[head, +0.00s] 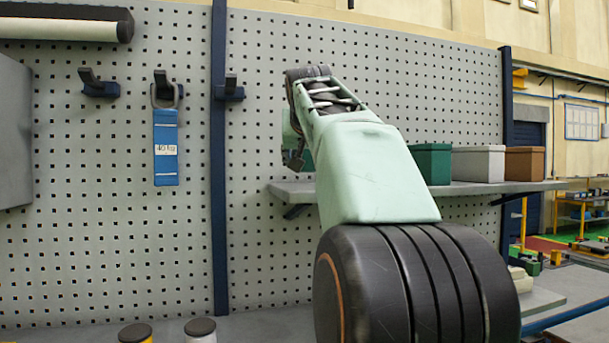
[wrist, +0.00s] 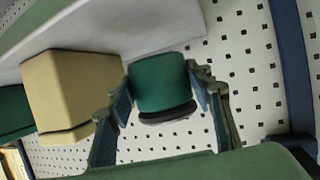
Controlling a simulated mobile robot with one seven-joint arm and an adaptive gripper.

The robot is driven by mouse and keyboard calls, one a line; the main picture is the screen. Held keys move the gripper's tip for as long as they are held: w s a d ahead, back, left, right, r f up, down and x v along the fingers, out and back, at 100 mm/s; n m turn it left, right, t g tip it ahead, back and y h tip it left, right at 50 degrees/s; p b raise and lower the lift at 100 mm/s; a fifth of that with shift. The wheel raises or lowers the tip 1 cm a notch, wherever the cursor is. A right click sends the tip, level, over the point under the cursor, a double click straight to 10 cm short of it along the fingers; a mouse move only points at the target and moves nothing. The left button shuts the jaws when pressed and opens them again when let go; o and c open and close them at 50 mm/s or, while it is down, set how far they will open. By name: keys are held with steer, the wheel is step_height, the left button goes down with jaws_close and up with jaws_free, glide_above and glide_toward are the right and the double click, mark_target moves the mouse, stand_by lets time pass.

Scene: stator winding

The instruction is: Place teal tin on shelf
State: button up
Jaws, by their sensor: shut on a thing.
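The teal tin (wrist: 160,84) is a rounded container with a dark rim at its lower end in the wrist view. My gripper (wrist: 163,88) is shut on it, one finger on each side. In the head view my arm hides most of the gripper, and I cannot tell the tin clearly there. The shelf (head: 470,189) is a grey board on the pegboard wall, partly behind my arm. In the wrist view its pale board (wrist: 105,25) runs across the upper left, close to the tin. I cannot tell whether they touch.
On the shelf stand a green box (head: 432,164), a grey box (head: 478,164) and a brown box (head: 525,164). A beige box (wrist: 72,92) is left of the tin in the wrist view. A blue tagged strap (head: 165,148) hangs on the pegboard. Two dark-lidded jars stand below.

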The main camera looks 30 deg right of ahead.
mark_target(305, 171)
steer(key=shift+w+f, duration=0.2)
steer(key=shift+f, duration=1.45)
steer(key=shift+f, duration=0.15)
steer(key=o, duration=1.5)
steer(key=shift+f, duration=0.1)
steer(key=shift+c, duration=0.2)
